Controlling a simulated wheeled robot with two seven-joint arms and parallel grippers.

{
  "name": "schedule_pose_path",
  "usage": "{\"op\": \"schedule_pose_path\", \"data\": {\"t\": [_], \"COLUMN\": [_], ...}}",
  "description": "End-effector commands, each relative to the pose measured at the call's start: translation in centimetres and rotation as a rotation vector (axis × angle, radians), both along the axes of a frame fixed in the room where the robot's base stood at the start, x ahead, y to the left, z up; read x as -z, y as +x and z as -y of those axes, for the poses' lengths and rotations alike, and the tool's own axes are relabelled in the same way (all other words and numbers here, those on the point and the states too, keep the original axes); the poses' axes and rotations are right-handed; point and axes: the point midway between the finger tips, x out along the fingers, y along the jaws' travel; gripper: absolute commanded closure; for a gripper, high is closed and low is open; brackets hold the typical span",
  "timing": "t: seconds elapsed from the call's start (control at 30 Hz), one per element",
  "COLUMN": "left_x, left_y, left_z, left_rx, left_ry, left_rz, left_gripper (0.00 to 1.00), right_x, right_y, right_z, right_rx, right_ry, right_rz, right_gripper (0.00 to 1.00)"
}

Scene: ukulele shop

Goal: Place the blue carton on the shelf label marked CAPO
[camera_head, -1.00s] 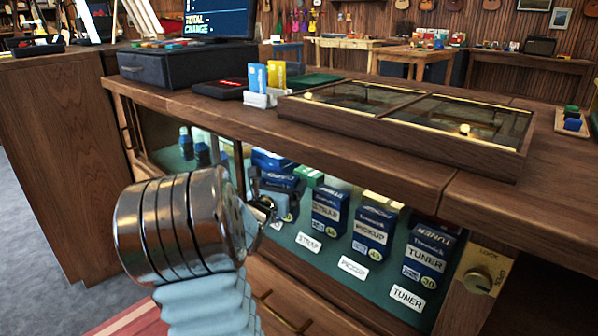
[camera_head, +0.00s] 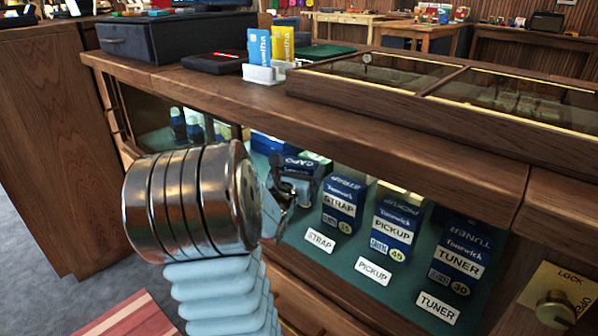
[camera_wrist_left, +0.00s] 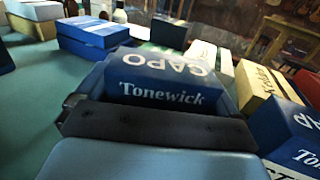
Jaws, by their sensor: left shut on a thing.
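The blue carton (camera_head: 303,161) with CAPO lettering is inside the open-fronted case, left of the STRAP carton. My left gripper (camera_head: 287,192) is shut on it, and the gripper partly hides its front. In the left wrist view the carton (camera_wrist_left: 160,82) sits between the fingers, its CAPO and Tonewick print showing. The green shelf (camera_head: 292,238) lies below it. No CAPO shelf label shows; that part of the shelf edge is behind my wrist and gripper. I cannot tell whether the carton touches the shelf. My right gripper is not in view.
STRAP (camera_head: 343,204), PICKUP (camera_head: 393,222) and TUNER (camera_head: 459,261) cartons stand in a row to the right, behind their white labels. The wooden counter top (camera_head: 400,150) overhangs the shelf. More blue boxes (camera_wrist_left: 95,36) lie at the left in the wrist view.

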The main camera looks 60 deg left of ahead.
Motion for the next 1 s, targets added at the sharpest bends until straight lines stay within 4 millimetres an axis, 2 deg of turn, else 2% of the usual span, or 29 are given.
{"op": "schedule_pose_path", "data": {"t": [0.13, 0.17, 0.2, 0.43, 0.53, 0.67, 0.77, 0.83, 1.0], "left_x": [0.0, 0.0, 0.0, -0.1, 0.0, -0.1, -0.1, 0.7, 0.7], "left_y": [0.0, 0.0, 0.0, 0.0, -0.6, -2.4, -4.5, -5.3, -7.2], "left_z": [0.0, 0.0, 0.0, 0.0, 0.5, 2.0, 3.7, 4.5, 6.0], "left_rx": [0.000, 0.000, 0.000, 0.000, 0.000, -0.001, -0.002, 0.002, 0.000], "left_ry": [0.000, -0.001, -0.001, 0.000, 0.000, 0.001, 0.002, 0.008, 0.007], "left_rz": [0.000, -0.001, -0.001, 0.000, -0.001, 0.002, -0.001, 0.004, 0.003], "left_gripper": [0.40, 0.02, 0.00, 0.00, 0.00, 0.00, 0.00, 0.00, 0.00], "right_x": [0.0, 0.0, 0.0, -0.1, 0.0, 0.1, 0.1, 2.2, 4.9], "right_y": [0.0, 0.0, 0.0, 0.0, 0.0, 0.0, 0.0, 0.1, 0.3], "right_z": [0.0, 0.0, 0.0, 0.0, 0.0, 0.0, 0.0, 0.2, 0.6], "right_rx": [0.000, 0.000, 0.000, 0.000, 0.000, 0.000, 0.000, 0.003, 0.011], "right_ry": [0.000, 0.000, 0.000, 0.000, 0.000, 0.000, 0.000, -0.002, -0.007], "right_rz": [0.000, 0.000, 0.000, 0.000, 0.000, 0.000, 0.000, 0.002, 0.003], "right_gripper": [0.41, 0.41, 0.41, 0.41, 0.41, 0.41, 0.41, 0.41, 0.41]}}
